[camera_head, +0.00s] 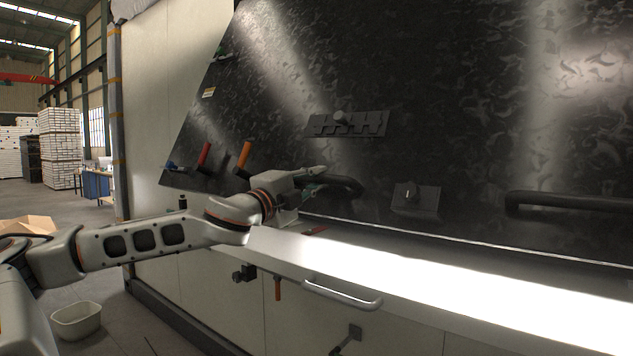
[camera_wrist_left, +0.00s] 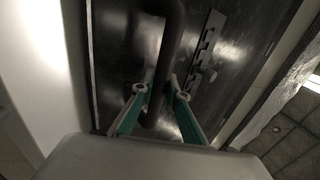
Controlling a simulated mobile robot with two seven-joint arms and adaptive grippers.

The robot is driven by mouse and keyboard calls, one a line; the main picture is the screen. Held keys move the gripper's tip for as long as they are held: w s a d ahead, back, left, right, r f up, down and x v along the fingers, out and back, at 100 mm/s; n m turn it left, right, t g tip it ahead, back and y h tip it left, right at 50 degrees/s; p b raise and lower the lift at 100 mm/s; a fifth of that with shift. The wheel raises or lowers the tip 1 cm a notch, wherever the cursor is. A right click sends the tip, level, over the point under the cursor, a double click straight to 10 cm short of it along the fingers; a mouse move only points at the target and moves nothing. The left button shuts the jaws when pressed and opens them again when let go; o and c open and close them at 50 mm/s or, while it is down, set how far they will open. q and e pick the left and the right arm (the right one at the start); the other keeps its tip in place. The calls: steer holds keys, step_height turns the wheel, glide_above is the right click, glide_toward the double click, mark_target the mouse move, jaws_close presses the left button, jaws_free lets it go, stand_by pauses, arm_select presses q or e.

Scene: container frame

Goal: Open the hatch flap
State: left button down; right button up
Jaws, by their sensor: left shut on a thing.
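The hatch flap (camera_head: 450,110) is a large dark, mottled panel filling the upper right of the head view. Its left edge slants down and out in front of the pale wall, so the flap looks tilted outward at the bottom. A black bar handle (camera_head: 345,186) sits near its lower left edge. My left gripper (camera_head: 318,186) is shut on this handle. In the left wrist view, the green-sided fingers (camera_wrist_left: 160,97) stand on either side of the dark handle bar (camera_wrist_left: 172,40). My right gripper is not in view.
A second black handle (camera_head: 570,203) and a dark latch plate (camera_head: 416,198) are on the flap. Red and orange levers (camera_head: 244,155) stick out at its left. Below are a bright ledge (camera_head: 450,285) and a grey lower handle (camera_head: 342,296). A white tub (camera_head: 76,321) stands on the floor.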

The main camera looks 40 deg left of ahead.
arm_select(q)
steer(key=shift+s+a+r, duration=0.1)
steer(key=shift+s+r, duration=0.4)
steer(key=shift+r, duration=0.15)
steer(key=shift+w+f, duration=0.1)
steer(key=c, duration=2.1)
jaws_free()
steer(key=shift+w, duration=0.1)
steer(key=shift+o, duration=0.7)
steer(key=shift+f, duration=0.25)
steer(key=v, duration=1.2)
